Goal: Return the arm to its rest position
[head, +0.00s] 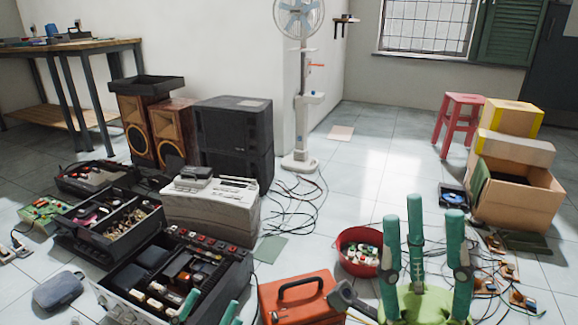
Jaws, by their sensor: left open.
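My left gripper (212,298) shows at the bottom edge, left of centre. Only its teal fingertips are in view, apart, over the front part of an open black case (228,262) of parts. I see nothing between them; its palm is below the picture. My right gripper (424,212) stands at the lower right, its teal fingers pointing up and spread above a lime-green palm. Nothing shows between its fingers. It appears just right of a red bowl (345,262) of small parts. The arms themselves are mostly out of view.
An orange toolbox (272,305) lies between my grippers. A grey hi-fi unit (208,217), black speaker (235,140) and wooden speakers stand behind. Loose cables and small boards lie around my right gripper. An open cardboard box (545,203) is at right.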

